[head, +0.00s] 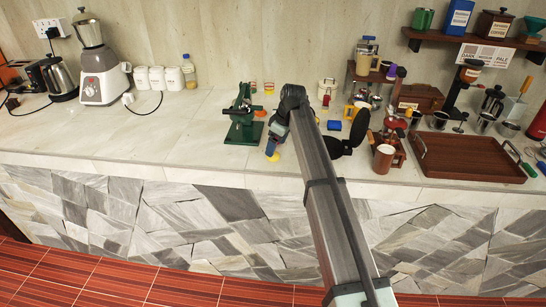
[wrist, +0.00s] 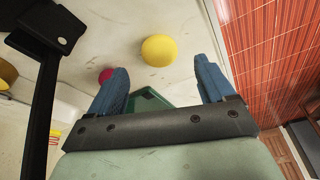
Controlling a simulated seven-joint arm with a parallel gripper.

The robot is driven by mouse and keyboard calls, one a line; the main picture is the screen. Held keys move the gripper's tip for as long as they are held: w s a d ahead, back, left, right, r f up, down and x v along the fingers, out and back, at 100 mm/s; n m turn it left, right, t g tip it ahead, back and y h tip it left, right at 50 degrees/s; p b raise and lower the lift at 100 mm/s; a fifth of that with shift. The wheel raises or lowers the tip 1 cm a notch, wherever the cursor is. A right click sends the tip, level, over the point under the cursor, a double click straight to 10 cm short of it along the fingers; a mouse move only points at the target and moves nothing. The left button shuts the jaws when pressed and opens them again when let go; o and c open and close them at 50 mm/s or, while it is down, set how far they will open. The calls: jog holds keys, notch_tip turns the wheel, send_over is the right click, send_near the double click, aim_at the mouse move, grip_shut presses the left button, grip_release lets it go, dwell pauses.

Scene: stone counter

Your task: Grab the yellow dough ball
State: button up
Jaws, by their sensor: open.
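The yellow dough ball (wrist: 159,50) lies on the pale counter in the wrist view, ahead of my fingertips and roughly centred between them. In the head view a small yellow patch of it (head: 275,158) shows just below my gripper (head: 274,142), near the counter's front edge. The gripper hides the rest. In the wrist view my gripper (wrist: 160,78) is open, with its two blue fingers apart and nothing between them. Its exact height over the ball cannot be told.
A pink-red ball (wrist: 105,76) lies beside the left finger. A green press (head: 241,118) stands left of my gripper.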

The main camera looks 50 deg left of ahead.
aim_at(274, 158)
jog(key=x, duration=0.4)
jog(key=shift+f, duration=0.25)
jog(key=shift+c, duration=0.3)
jog(key=c, duration=1.1)
jog(key=shift+r, duration=0.1)
